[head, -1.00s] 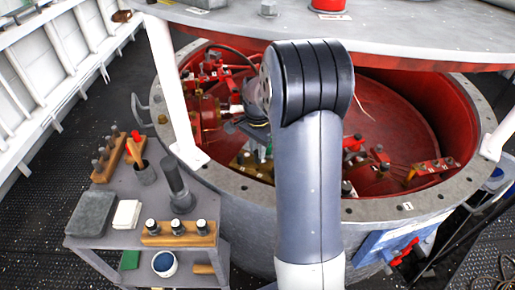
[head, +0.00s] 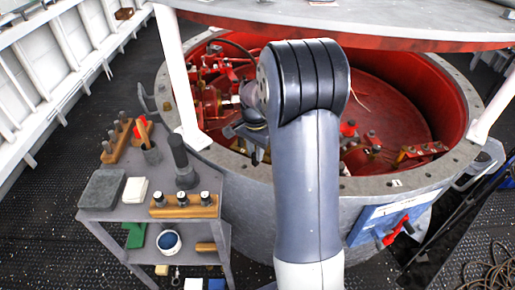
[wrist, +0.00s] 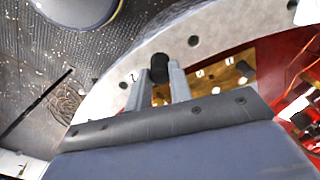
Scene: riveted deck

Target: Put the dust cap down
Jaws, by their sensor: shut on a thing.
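The dust cap (wrist: 160,66) is a small black rounded piece in the wrist view. My gripper (wrist: 161,78) is shut on it, with one grey finger on each side. It is over the pale bolted rim (wrist: 113,125) of the big round vessel, beside a brown plate (wrist: 215,75) with pale labels; the gap to the surface cannot be told. In the head view my arm hides the dust cap and the fingertips. The vessel (head: 405,190) stands behind my arm, its red inside holding valves and fittings.
A grey trolley (head: 128,212) at left carries a wooden block with several knobs (head: 184,206), a black cylinder (head: 182,160), a grey case (head: 102,189) and a white pad (head: 135,189). White posts (head: 180,75) hold a grey lid above the vessel. A cable coil (head: 490,268) lies at lower right.

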